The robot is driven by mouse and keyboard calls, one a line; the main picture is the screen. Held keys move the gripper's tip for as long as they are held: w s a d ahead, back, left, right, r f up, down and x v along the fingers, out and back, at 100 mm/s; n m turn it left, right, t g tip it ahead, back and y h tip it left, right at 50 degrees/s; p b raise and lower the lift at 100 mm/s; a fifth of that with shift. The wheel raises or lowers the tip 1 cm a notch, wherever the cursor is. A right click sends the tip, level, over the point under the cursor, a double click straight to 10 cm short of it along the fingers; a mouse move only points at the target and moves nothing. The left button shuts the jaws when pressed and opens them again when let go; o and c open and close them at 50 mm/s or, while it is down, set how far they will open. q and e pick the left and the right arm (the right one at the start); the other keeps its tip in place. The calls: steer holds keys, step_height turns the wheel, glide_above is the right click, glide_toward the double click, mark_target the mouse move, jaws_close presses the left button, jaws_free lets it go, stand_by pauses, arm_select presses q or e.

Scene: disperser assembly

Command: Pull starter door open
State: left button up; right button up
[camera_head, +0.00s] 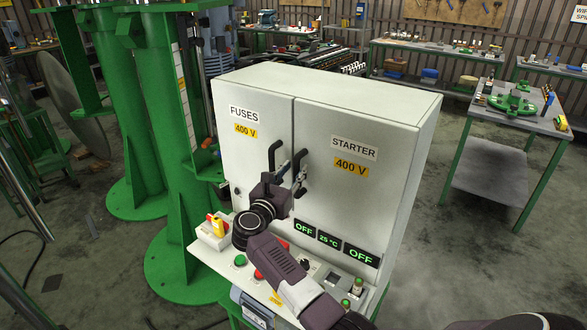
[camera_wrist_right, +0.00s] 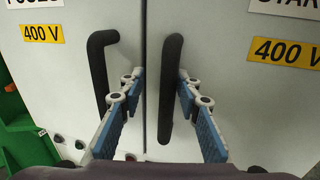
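The starter door (camera_head: 345,205) is the right door of the light grey cabinet and is closed, with a STARTER label and a yellow 400 V label. Its black vertical handle (camera_wrist_right: 171,90) stands between the fingers of my right gripper (camera_wrist_right: 160,82). The fingers are spread; the right fingertip is close to the handle, and I cannot tell if it touches. A gap shows between the left finger and the handle. In the head view my right gripper (camera_head: 293,177) is in front of the doors and partly hides the handle. My left gripper is not in view.
The closed fuses door (camera_head: 243,175) is on the left, its black handle (camera_wrist_right: 101,65) just outside my left finger. A control ledge (camera_head: 207,254) with buttons and a red-yellow switch (camera_head: 215,226) juts out below. Green columns (camera_head: 180,260) stand left.

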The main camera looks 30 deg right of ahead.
steer(key=c, duration=0.5)
steer(key=shift+s+d+r, duration=0.15)
steer(key=shift+d, duration=0.05)
jaws_close()
steer(key=shift+a+r, duration=0.1)
steer(key=shift+a, duration=0.1)
steer(key=shift+a+t, duration=0.1)
steer(key=shift+t, duration=0.2)
